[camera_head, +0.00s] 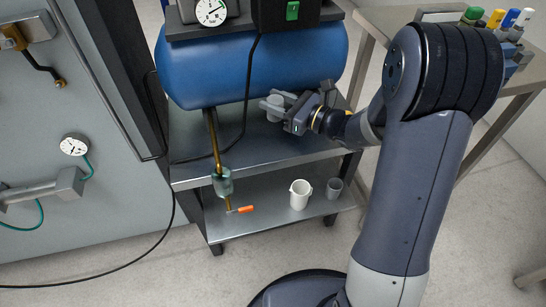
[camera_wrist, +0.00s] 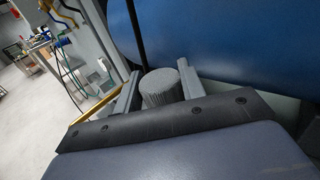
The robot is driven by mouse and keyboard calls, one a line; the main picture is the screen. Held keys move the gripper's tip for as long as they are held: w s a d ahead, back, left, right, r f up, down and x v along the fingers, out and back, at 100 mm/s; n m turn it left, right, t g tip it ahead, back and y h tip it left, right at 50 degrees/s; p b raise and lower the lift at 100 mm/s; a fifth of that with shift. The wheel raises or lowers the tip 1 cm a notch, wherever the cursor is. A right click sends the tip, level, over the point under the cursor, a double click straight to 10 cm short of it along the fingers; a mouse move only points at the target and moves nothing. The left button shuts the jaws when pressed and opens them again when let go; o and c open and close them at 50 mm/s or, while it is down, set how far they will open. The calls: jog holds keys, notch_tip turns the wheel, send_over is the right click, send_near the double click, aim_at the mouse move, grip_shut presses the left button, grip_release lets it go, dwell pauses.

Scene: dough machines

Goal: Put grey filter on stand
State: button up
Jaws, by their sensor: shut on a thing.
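My gripper (camera_head: 279,106) is shut on the grey filter (camera_head: 272,108), a small grey cylinder. In the wrist view the filter (camera_wrist: 161,88) shows ribbed sides and sits between the two fingers (camera_wrist: 159,90). The gripper is in front of the blue tank's lower right side, over the upper shelf of the grey metal stand (camera_head: 250,150). I cannot tell whether the filter touches that shelf. The fingers hide part of the filter.
The blue tank (camera_head: 250,70) rests over the stand, with a black cable hanging in front. A brass pipe with a green-tinted bowl (camera_head: 222,183) hangs down at left. A side table (camera_head: 385,18) stands right.

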jog(key=shift+s+a+f+b, duration=0.1)
jog(key=shift+a+f+b, duration=0.1)
jog(key=shift+f, duration=0.2)
jog(key=shift+a+f+b, duration=0.1)
jog(key=shift+f+b, duration=0.05)
jog(key=shift+f, duration=0.25)
notch_tip(320, 180, down, 9)
jog(key=b, duration=0.3)
jog(key=shift+f, duration=0.2)
jog(key=shift+f, duration=0.25)
jog(key=o, duration=0.9)
jog(key=shift+r, duration=0.1)
jog(key=shift+o, duration=0.2)
jog(key=shift+r, duration=0.1)
jog(key=shift+d+r, duration=0.1)
jog(key=shift+d, duration=0.05)
jog(key=p+v, duration=0.2)
jog(key=v, duration=1)
